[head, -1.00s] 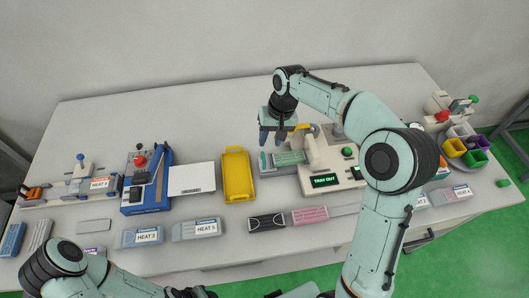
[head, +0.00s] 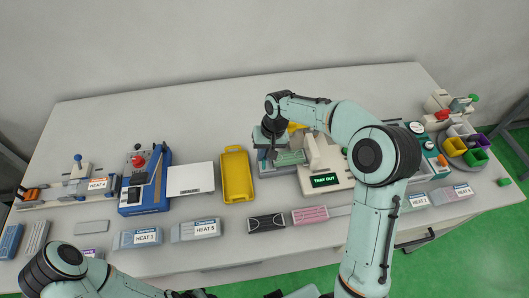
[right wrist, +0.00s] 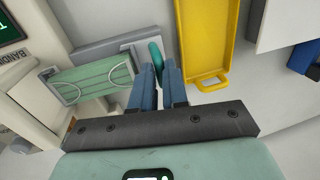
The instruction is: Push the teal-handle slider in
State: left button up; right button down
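The teal handle (right wrist: 156,58) stands at the end of the grey slider, beside the yellow tray in the right wrist view. A green mask (right wrist: 95,83) with white ear loops lies on the slider's light bed; it also shows in the head view (head: 291,158). My right gripper (right wrist: 160,70) points down at the handle. Its blue fingers are close together, with a narrow gap where the teal shows, and seem closed on the handle. In the head view my right gripper (head: 270,146) hides most of the handle. My left arm enters low at the left; its gripper is out of view.
The yellow tray (head: 225,176) stands close left of the slider. The cream machine (head: 325,165) with a green-lit display is close on its right. A white panel (head: 191,179) lies farther left. Grey HEAT boxes (head: 139,238) line the front edge.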

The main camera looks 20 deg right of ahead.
pick_arm(q)
jog(key=shift+w+r, duration=0.1)
pick_arm(e)
jog(key=d, duration=0.2)
jog(key=s+d, duration=0.1)
jog(key=d, duration=0.2)
jog(key=s+d, duration=0.1)
jog(key=d, duration=0.1)
jog(key=shift+d, duration=0.3)
jog(key=c, duration=1.1)
grip_release()
jog(key=shift+d, duration=0.15)
jog(key=shift+c, duration=0.2)
jog(key=shift+r, duration=0.15)
jog(key=shift+r, duration=0.3)
pick_arm(q)
jog(key=shift+w+r+p, duration=0.75)
jog(key=shift+w+r, duration=0.1)
jog(key=shift+r, duration=0.05)
pick_arm(e)
notch_tip(320, 180, up, 12)
jog(key=d, duration=0.2)
jog(key=shift+s+d+r, duration=0.15)
jog(key=shift+s+d, duration=0.1)
jog(key=shift+s, duration=0.15)
pick_arm(q)
jog(key=shift+s, duration=0.1)
